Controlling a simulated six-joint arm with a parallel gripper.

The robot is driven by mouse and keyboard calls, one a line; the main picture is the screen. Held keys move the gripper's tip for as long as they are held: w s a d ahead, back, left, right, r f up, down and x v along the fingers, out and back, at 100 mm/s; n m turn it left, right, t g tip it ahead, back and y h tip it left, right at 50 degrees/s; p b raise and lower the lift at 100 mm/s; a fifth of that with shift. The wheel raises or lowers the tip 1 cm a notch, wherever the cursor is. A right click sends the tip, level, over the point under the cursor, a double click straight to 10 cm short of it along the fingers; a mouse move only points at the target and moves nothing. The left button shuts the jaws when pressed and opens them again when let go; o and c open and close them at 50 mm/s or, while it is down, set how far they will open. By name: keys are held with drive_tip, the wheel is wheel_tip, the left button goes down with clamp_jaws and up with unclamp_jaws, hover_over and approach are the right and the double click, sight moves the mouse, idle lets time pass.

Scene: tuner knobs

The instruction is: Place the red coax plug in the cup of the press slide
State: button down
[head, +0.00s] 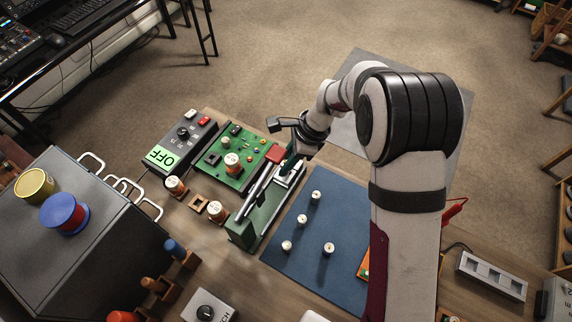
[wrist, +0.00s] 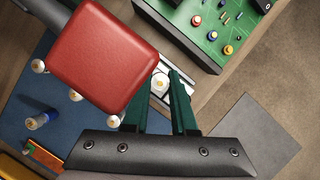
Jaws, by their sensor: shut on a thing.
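My gripper (head: 293,160) is at the far end of the green press (head: 243,232). In the wrist view its two green fingers (wrist: 167,84) are shut on a coax plug (wrist: 160,83), seen end-on as a white face with a gold centre. No red shows on the plug, so I cannot confirm its colour. It is over or at the pale metal slide (wrist: 187,88); the cup is hidden, and I cannot tell whether the plug sits in it. The press's red square pad (wrist: 101,57) looms beside the fingers and also shows in the head view (head: 275,154).
Several white-topped plugs stand on the blue mat (head: 298,265) right of the press. A green circuit board (head: 214,158) and an OFF switch box (head: 178,146) are to its left. The red pad is close to my gripper.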

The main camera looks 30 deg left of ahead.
drive_tip(key=shift+f, duration=0.95)
drive_tip(key=c, duration=0.7)
unclamp_jaws()
drive_tip(key=shift+f, duration=0.1)
drive_tip(key=v, duration=1.2)
drive_tip(key=s+d+r+n+t, duration=0.15)
drive_tip(key=s+d+r, duration=0.25)
drive_tip(key=d+r, duration=0.45)
drive_tip(key=s+d+n, duration=0.1)
drive_tip(key=s+d, duration=0.4)
drive_tip(key=s+d+f+n+h, duration=0.1)
drive_tip(key=s+d, duration=0.4)
drive_tip(key=s, duration=0.1)
drive_tip(key=s+d+n, duration=0.2)
drive_tip(key=s+d, duration=0.3)
drive_tip(key=s, duration=0.1)
drive_tip(key=shift+s+d+f+t+h, duration=0.15)
drive_tip(key=shift+f+t+h, duration=0.15)
drive_tip(key=shift+t+h, duration=0.1)
